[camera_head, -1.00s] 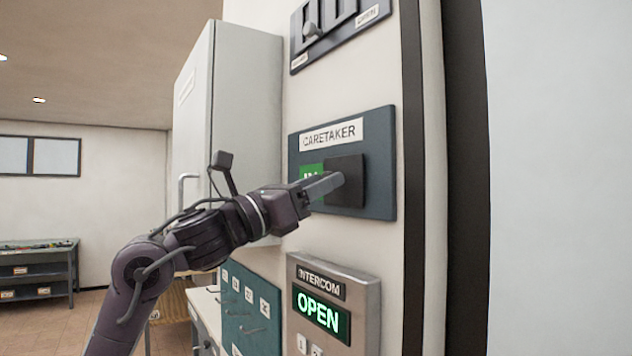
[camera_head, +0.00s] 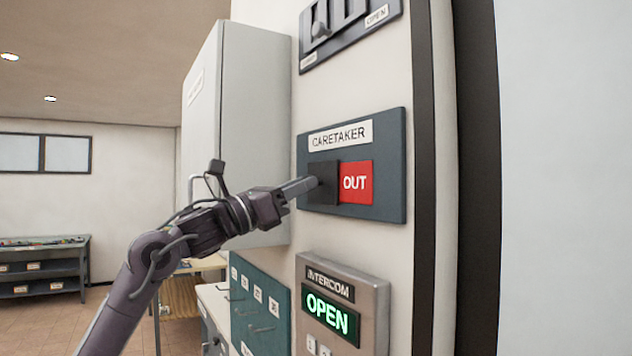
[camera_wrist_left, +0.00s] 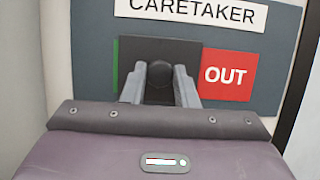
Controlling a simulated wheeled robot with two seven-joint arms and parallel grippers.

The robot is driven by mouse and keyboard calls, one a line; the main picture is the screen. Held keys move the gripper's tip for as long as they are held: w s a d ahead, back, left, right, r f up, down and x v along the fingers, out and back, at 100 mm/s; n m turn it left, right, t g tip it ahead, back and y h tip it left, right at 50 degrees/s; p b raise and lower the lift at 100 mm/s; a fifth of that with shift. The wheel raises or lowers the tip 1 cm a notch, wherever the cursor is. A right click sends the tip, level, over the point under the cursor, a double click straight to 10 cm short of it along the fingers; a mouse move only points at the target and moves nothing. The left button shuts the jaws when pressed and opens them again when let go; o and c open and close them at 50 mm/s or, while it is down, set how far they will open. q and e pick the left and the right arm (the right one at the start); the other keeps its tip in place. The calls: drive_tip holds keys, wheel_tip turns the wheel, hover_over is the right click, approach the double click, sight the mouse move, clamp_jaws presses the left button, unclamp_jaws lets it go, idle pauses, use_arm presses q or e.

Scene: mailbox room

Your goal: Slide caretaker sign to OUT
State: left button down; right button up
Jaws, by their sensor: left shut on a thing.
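The caretaker sign (camera_head: 388,208) is a blue-grey board on the wall with a white CARETAKER label at its top. Its dark sliding cover (camera_head: 325,188) sits at the left side of the board. The red OUT panel (camera_head: 356,182) shows to the right of the cover. In the left wrist view a thin green strip (camera_wrist_left: 115,65) shows at the cover's left edge. My left gripper (camera_head: 312,183) is shut on the cover's dark knob (camera_wrist_left: 160,74), with a finger on each side of it in the left wrist view. My right gripper is not in view.
An intercom (camera_head: 343,300) reading OPEN is below the sign. A panel with a lever (camera_head: 350,25) is above it. A grey wall cabinet (camera_head: 255,130) stands out to the left, close behind my left arm. Teal drawers (camera_head: 258,305) are lower left.

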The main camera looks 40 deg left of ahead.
use_arm(q)
drive_tip(key=shift+w+a+r, duration=0.1)
drive_tip(key=shift+w+a, duration=0.05)
drive_tip(key=shift+a, duration=0.3)
drive_tip(key=shift+w+a+r, duration=0.1)
drive_tip(key=shift+w+a, duration=0.05)
drive_tip(key=shift+a, duration=0.25)
drive_tip(key=c, duration=1.5)
unclamp_jaws()
drive_tip(key=o, duration=0.4)
drive_tip(key=shift+w+a+f, duration=0.15)
drive_tip(key=shift+a+f, duration=0.05)
drive_tip(key=shift+c, duration=0.2)
